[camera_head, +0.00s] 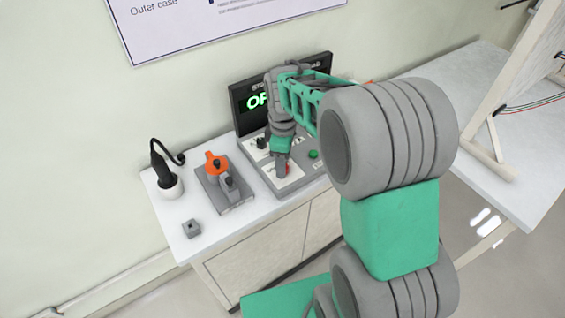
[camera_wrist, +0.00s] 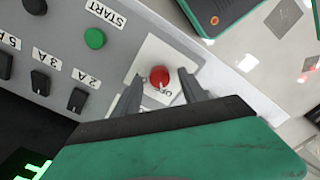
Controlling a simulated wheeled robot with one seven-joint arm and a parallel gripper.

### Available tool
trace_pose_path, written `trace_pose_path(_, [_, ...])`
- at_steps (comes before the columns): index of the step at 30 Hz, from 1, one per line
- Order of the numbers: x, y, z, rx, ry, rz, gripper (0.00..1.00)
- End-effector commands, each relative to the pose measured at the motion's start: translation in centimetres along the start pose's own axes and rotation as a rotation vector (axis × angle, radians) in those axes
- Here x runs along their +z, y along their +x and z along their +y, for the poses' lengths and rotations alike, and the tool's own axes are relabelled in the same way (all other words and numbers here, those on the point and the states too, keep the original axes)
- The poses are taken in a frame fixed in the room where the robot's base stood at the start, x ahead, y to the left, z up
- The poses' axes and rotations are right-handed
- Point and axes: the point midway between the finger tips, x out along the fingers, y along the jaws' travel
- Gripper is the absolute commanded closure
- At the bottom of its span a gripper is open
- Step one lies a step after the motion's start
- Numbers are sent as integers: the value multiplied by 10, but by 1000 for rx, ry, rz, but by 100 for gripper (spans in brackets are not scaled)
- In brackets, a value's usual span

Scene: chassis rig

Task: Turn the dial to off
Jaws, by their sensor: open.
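In the wrist view a round red knob (camera_wrist: 160,75) sits on a white plate of the grey control panel (camera_wrist: 115,60). Black knobs marked 3A (camera_wrist: 40,83) and 2A (camera_wrist: 77,100) and a green START button (camera_wrist: 95,38) are also on the panel. In the head view my gripper (camera_head: 282,168) is down at the panel's front, largely hiding the red knob.
A black display (camera_head: 245,102) with green letters stands behind the panel, partly hidden by my arm. To its left are an orange-and-grey tool (camera_head: 216,163) on a grey base, a black tool in a white cup (camera_head: 170,186) and a small grey block (camera_head: 191,228). The table's front left is mostly clear.

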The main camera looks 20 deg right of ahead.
Motion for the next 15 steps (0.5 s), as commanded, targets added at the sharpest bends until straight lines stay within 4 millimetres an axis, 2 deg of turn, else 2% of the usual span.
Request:
trace_pose_path(9, [0,-60,0,4,0,2,50])
trace_pose_path(15, [0,-70,-1,1,-1,0,50])
